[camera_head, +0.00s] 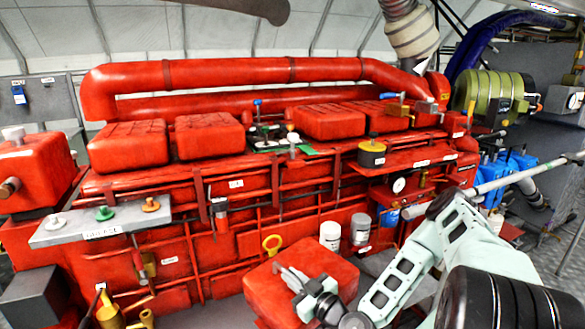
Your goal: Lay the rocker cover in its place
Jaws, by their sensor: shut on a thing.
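A red box-shaped rocker cover (262,298) is low in the foreground, in front of the engine. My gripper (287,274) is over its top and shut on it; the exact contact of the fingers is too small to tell. The red engine (240,185) runs across the view. Several similar covers sit along its top, two on the left (128,146) (208,135) and others on the right (328,121). Between them is an uncovered gap with exposed valve gear (268,138), up and slightly left of the held cover.
A grey shelf (70,233) with coloured knobs juts out at the engine's left. A yellow-ringed dipstick (272,243), a white canister (330,235) and a grey canister (360,229) are just behind the held cover. A red shelf (415,158) projects at right. A thick red pipe (240,72) runs above.

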